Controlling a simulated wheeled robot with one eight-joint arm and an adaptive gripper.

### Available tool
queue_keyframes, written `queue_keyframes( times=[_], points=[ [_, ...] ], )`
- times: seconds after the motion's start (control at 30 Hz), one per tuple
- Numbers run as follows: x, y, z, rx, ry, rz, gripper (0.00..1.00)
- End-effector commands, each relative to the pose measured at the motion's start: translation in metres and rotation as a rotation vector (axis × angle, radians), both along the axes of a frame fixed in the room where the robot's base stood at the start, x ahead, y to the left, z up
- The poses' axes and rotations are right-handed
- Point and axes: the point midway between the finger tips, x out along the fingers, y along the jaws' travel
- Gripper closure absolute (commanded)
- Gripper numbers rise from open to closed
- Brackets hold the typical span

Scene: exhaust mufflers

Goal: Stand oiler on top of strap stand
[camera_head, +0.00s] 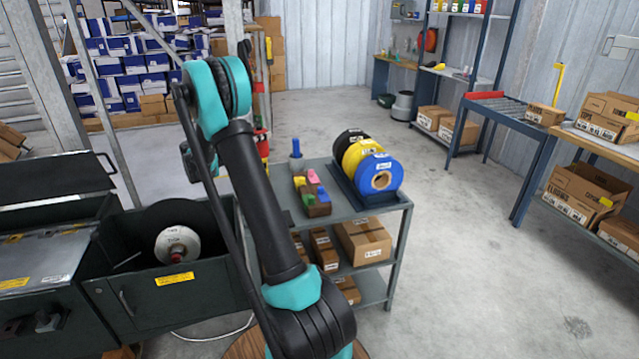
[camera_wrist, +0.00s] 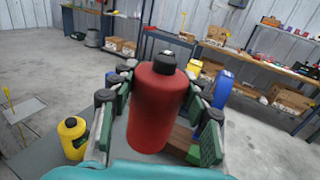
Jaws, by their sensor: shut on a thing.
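My gripper (camera_wrist: 160,95) is shut on a red bottle (camera_wrist: 156,108) with a black cap in the wrist view. The bottle looks upright between the green-padded fingers; I take it to be the oiler. The strap stand (camera_head: 347,188) is on the grey cart at its far right side. It holds black, yellow and blue rolls (camera_head: 380,178) in a row. In the head view my arm hides the gripper.
A yellow bottle (camera_wrist: 72,138) with a black cap stands left of the gripper. A wooden block holder (camera_head: 314,206) with coloured pieces and a blue-topped item (camera_head: 296,152) stand on the cart (camera_head: 350,222). Boxes lie on its lower shelves. Floor right of the cart is clear.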

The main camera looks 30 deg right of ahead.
Motion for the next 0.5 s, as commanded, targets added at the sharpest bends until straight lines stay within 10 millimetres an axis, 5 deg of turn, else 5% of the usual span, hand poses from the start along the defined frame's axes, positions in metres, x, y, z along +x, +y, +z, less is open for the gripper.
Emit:
queue_keyframes(
  times=[0.17, 0.5],
  points=[
    [-0.002, 0.000, -0.026, 0.000, 0.000, -0.014, 0.91],
    [-0.002, 0.000, -0.110, 0.000, 0.000, -0.012, 0.91]
  ],
)
